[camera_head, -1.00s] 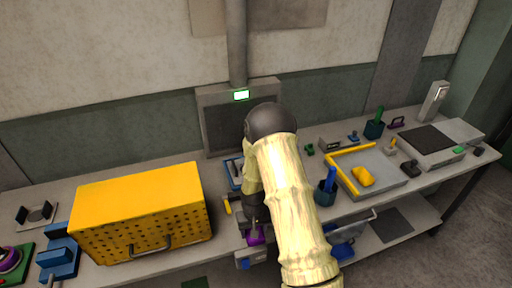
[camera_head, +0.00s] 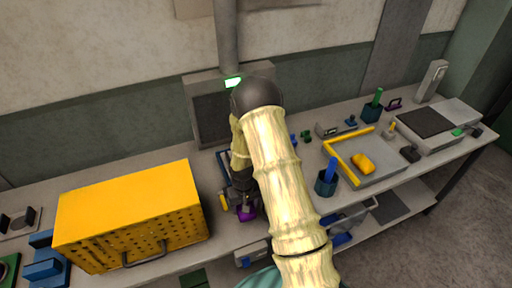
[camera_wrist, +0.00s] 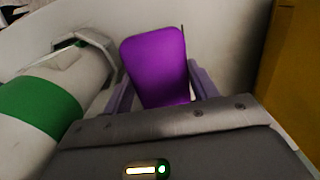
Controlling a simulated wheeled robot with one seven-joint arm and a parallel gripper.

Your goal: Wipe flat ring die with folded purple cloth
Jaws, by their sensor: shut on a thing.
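My gripper (camera_wrist: 160,95) is shut on the folded purple cloth (camera_wrist: 155,62), which stands up between its two fingers in the wrist view. In the head view the purple cloth (camera_head: 247,213) shows small at the end of my arm, over the bench to the right of the yellow perforated box. My arm covers part of the bench there. I cannot make out the flat ring die for certain. A green base (camera_head: 9,268) is cut off at the left edge, and what it carries hardly shows.
The yellow box (camera_head: 130,215) stands close left of my gripper; its side (camera_wrist: 292,70) fills the wrist view's right edge. A cylinder with a green band (camera_wrist: 50,100) is at the left there. A blue-handled cup (camera_head: 326,183) and a grey tray (camera_head: 385,172) stand right of my arm.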

